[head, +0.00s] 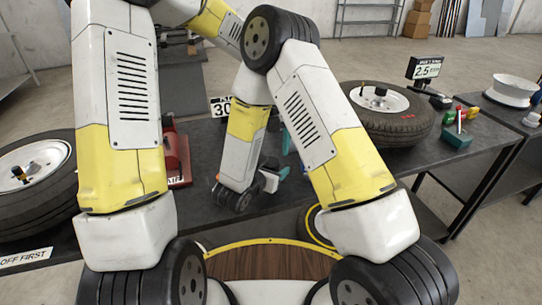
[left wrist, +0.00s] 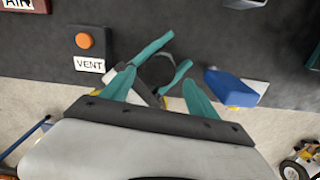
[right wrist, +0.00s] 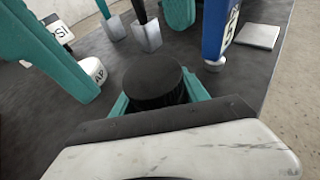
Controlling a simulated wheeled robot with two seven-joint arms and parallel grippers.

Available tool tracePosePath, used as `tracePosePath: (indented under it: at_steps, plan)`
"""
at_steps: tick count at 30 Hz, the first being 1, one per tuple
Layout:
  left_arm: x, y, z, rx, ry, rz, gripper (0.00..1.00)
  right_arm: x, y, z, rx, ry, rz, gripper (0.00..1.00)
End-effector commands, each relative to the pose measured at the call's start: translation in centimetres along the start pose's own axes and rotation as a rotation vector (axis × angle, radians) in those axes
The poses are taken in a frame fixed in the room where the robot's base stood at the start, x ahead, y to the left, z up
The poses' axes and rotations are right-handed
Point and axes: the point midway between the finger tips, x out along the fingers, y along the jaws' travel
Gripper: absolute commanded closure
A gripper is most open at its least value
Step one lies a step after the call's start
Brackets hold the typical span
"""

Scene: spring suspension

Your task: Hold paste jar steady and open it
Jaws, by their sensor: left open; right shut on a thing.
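The paste jar shows as a black round top (right wrist: 155,80) in the right wrist view. My right gripper (right wrist: 158,98) is shut on it, with a teal finger on each side. In the left wrist view the dark jar (left wrist: 156,71) sits between the right gripper's teal fingers. My left gripper (left wrist: 162,84) is open, its fingers spread with the jar in the gap's line of sight. I cannot tell whether they touch it.
The dark bench (head: 215,140) carries a wheel (head: 395,115) at right and another (head: 35,180) at left. A red block (head: 175,155) stands left of my gripper. A blue object (left wrist: 232,88) lies beside the jar. A teal tray (head: 456,138) and pressure display (head: 426,70) stand at right.

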Motion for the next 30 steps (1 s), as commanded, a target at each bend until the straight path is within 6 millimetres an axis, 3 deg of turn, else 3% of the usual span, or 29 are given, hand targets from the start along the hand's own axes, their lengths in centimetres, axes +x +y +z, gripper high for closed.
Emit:
tracePosePath:
  at_steps: [4, 6, 19, 23, 30]
  plan:
    - [-1.2, 0.0, 0.0, -0.001, 0.0, -0.001, 0.34, 0.0, 0.0, 0.0, 0.0, 0.0, 0.001, 1.0]
    - [-1.4, 0.0, 0.0, 0.004, 0.001, -0.002, 0.44, -0.1, 0.1, 0.0, 0.0, 0.0, 0.002, 1.0]
    - [-4.4, 0.0, 0.0, 0.279, 0.002, -0.002, 0.44, -0.1, 0.1, 0.0, 0.0, 0.0, 0.003, 1.0]
    - [-3.6, 0.0, 0.0, 0.3, 0.003, -0.001, 0.44, -0.1, 0.1, 0.0, 0.0, 0.0, 0.003, 1.0]
    - [0.1, 0.0, -0.1, 0.299, 0.004, -0.001, 0.44, -0.1, 0.1, 0.0, 0.0, 0.0, 0.003, 1.0]
